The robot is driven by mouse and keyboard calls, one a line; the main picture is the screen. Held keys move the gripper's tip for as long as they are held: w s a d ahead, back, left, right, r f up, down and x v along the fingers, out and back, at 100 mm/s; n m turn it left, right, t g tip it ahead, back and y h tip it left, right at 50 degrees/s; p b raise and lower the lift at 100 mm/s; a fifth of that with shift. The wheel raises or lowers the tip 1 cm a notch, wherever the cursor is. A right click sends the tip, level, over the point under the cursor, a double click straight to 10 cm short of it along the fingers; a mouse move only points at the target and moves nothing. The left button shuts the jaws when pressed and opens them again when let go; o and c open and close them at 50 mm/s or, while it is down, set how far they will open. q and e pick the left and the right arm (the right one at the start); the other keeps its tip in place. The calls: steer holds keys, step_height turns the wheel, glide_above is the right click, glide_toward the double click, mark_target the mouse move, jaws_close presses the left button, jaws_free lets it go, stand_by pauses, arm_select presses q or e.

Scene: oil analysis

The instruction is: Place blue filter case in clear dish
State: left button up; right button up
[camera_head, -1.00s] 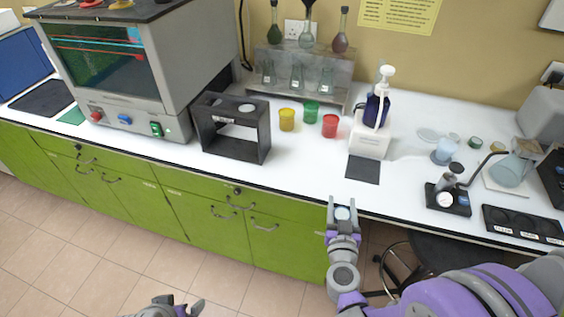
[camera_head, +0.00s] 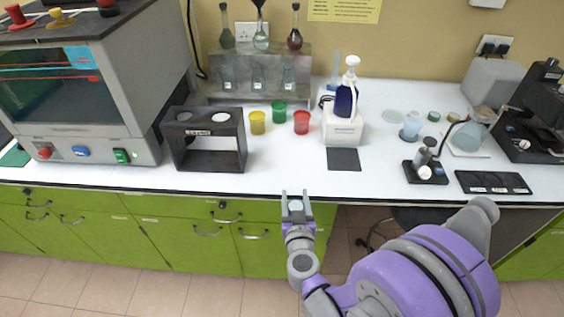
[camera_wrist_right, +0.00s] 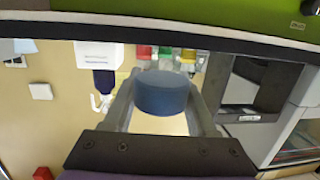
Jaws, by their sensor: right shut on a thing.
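My right gripper (camera_head: 295,205) is shut on the blue filter case (camera_wrist_right: 162,93), a short blue cylinder that shows between its fingers in the right wrist view. The gripper is in front of the counter's front edge, over the green cabinets. A flat, clear round dish (camera_head: 394,116) appears to lie at the back right of the counter, apart from the gripper. Its inside is too small to make out. My left gripper is out of view.
A black stand (camera_head: 205,160) and yellow, green and red cups stand on the white counter (camera_head: 270,165). A white pump-bottle base (camera_head: 343,130) and dark mat (camera_head: 344,159) are right of them. A gauge device (camera_head: 425,170) and black tray (camera_head: 493,183) are farther right.

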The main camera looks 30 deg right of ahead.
steer(key=p, duration=0.2)
glide_toward(291, 165)
steer(key=w, duration=0.1)
steer(key=w+d+r, duration=0.1)
steer(key=w, duration=0.1)
steer(key=w+d+r, duration=0.1)
steer(key=w, duration=0.1)
steer(key=shift+d+r, duration=0.25)
steer(key=p+x, duration=0.1)
steer(key=x, duration=0.3)
steer(key=shift+w+d+f, duration=0.1)
steer(key=shift+w+f, duration=0.05)
steer(key=shift+w, duration=0.1)
steer(key=shift+f, duration=0.35)
steer(key=shift+s, duration=0.1)
steer(key=shift+f, duration=0.1)
steer(key=shift+f, duration=0.15)
steer(key=o, duration=1.3)
